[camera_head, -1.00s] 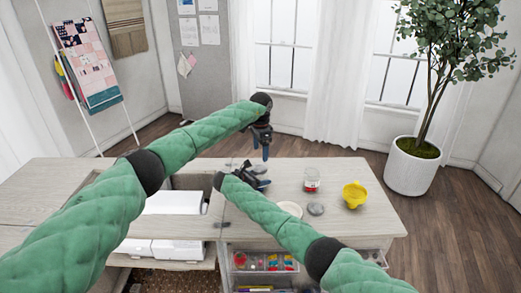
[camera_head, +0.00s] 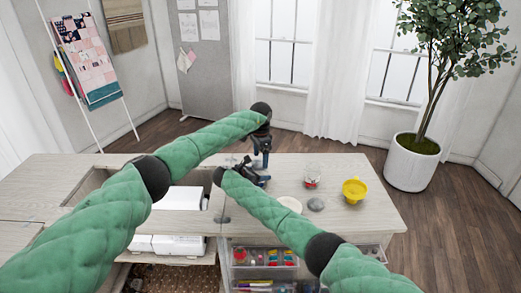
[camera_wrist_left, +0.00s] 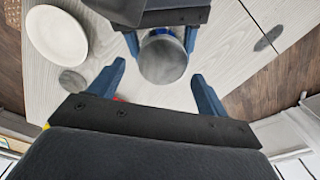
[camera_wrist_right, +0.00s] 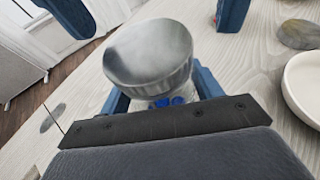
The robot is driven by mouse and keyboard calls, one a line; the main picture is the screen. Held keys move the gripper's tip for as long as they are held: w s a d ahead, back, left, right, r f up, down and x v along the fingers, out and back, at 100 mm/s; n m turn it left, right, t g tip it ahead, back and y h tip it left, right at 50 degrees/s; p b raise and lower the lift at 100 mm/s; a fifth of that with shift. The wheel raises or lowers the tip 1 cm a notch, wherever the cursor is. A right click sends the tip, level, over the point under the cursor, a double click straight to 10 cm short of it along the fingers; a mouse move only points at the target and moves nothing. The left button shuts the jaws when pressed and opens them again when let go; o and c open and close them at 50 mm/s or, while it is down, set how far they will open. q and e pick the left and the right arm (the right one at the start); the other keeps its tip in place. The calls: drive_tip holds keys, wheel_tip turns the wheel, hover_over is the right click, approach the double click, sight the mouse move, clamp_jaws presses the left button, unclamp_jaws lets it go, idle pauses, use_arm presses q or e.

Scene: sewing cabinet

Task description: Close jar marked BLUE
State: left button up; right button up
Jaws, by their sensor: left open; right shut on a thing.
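The jar with blue contents (camera_wrist_right: 163,101) stands in the grip of my right gripper (camera_wrist_right: 160,92), whose fingers close around its body. A grey metal lid (camera_wrist_right: 150,52) covers its top; whether it is screwed tight I cannot tell. In the left wrist view the lid (camera_wrist_left: 163,60) is seen from above, between the spread fingers of my left gripper (camera_wrist_left: 158,71), which is open and apart from it. In the head view my left gripper (camera_head: 261,160) points down just above my right gripper (camera_head: 252,177), and the arms hide the jar.
To the right on the table stand a jar with red contents (camera_head: 312,176), a loose grey lid (camera_head: 316,205), a white dish (camera_head: 289,204) and a yellow pot (camera_head: 354,189). An open drawer (camera_head: 264,258) with sewing items is below. A sewing machine recess lies left.

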use_arm(q)
drive_tip(key=shift+f, duration=1.2)
drive_tip(key=c, duration=1)
drive_tip(key=m, duration=0.6)
drive_tip(key=shift+s+d+m, duration=0.1)
drive_tip(key=shift+s+m, duration=0.15)
drive_tip(key=shift+m, duration=0.05)
drive_tip(key=o, duration=1.1)
drive_tip(key=shift+c, duration=0.2)
